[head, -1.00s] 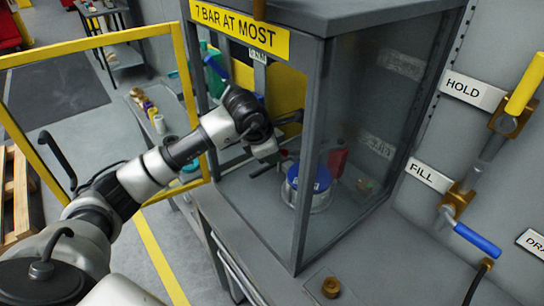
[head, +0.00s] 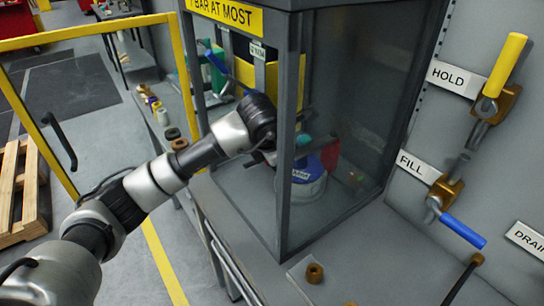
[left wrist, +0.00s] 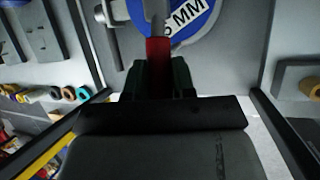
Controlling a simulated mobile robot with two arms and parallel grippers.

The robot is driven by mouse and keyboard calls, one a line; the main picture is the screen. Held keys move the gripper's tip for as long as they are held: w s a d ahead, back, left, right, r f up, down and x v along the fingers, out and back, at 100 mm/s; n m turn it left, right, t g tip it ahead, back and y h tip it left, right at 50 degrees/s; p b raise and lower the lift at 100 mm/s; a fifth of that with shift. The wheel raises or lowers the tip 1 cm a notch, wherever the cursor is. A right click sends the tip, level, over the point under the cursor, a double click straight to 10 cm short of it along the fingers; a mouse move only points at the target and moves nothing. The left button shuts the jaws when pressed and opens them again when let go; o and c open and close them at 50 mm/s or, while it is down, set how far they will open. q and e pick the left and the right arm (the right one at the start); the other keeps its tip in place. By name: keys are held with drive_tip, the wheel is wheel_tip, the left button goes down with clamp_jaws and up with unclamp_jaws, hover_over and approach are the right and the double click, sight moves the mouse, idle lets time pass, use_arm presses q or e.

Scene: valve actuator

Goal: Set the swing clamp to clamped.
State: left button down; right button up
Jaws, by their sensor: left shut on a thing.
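In the left wrist view my left gripper (left wrist: 159,80) is shut on a red grip (left wrist: 158,50) at the end of a grey bar (left wrist: 157,10). The bar runs over a blue round disc (left wrist: 192,18) with a white label ending in "MM". In the head view my left gripper (head: 272,145) is inside the glazed cabinet, partly hidden behind its front post. It is left of the blue-topped round part (head: 308,172). Whether the held bar is the swing clamp's arm or its handle, I cannot tell. My right gripper is not in view.
The cabinet's grey post (head: 287,130) stands close to my left wrist. The yellow-framed door (head: 90,40) stands open at left. On the right wall are a yellow lever (head: 505,65) by HOLD and a blue lever (head: 463,231) by FILL. A brass fitting (head: 314,272) sits on the bench.

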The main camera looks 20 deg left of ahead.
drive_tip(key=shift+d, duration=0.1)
use_arm(q)
drive_tip(key=c, duration=1.4)
unclamp_jaws()
drive_tip(key=o, duration=0.5)
drive_tip(key=shift+d, duration=0.2)
drive_tip(key=shift+c, duration=0.2)
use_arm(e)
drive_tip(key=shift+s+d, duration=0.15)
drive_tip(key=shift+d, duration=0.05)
use_arm(q)
drive_tip(key=shift+s+a+r, duration=0.1)
drive_tip(key=shift+s+r, duration=0.05)
drive_tip(key=shift+r, duration=0.1)
drive_tip(key=b+v, duration=0.2)
drive_tip(key=v, duration=0.8)
drive_tip(key=shift+r, duration=0.2)
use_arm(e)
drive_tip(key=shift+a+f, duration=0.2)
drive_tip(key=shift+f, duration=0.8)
use_arm(q)
drive_tip(key=shift+s+f, duration=0.1)
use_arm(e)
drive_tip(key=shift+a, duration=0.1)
